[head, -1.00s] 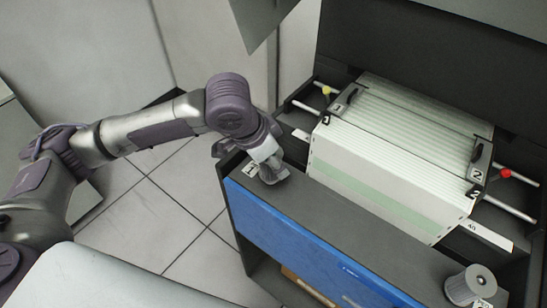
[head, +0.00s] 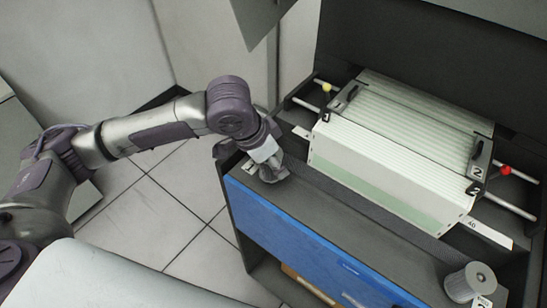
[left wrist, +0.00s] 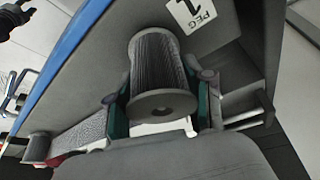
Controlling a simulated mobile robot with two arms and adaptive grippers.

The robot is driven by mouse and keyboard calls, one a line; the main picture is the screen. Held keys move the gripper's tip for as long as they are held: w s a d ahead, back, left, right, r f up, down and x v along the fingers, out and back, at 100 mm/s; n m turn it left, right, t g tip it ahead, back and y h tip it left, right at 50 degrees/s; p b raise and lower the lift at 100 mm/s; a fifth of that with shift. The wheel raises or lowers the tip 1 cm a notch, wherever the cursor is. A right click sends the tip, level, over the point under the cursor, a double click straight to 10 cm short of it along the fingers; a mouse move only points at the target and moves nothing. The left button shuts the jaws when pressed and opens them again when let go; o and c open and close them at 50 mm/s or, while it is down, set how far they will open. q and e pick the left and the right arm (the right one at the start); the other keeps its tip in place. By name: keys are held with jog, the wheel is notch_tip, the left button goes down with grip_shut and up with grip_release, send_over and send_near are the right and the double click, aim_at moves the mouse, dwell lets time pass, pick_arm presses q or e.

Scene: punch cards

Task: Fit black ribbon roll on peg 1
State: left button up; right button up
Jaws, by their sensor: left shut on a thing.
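My left gripper (head: 268,172) is at the near-left end of the dark ledge in the head view. In the left wrist view its two fingers (left wrist: 162,112) are shut on the black ribbon roll (left wrist: 157,65), a dark grey ribbed spool with round end flanges. The roll is beside the white PEG 1 label (left wrist: 193,14). In the head view the gripper mostly hides the roll. Peg 1 itself is hidden, so I cannot tell whether the roll is around it. My right gripper is not in view.
A second grey roll (head: 470,285) stands at the right end of the ledge, by the label 2. Behind the ledge is a large pale ribbed block (head: 390,160) with rails and yellow and red knobs. The ledge between the rolls is clear.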

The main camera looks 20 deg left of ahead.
pick_arm(q)
jog(key=o, duration=1.3)
jog(key=shift+f, duration=0.1)
jog(key=v, duration=1.2)
jog(key=shift+s, duration=0.1)
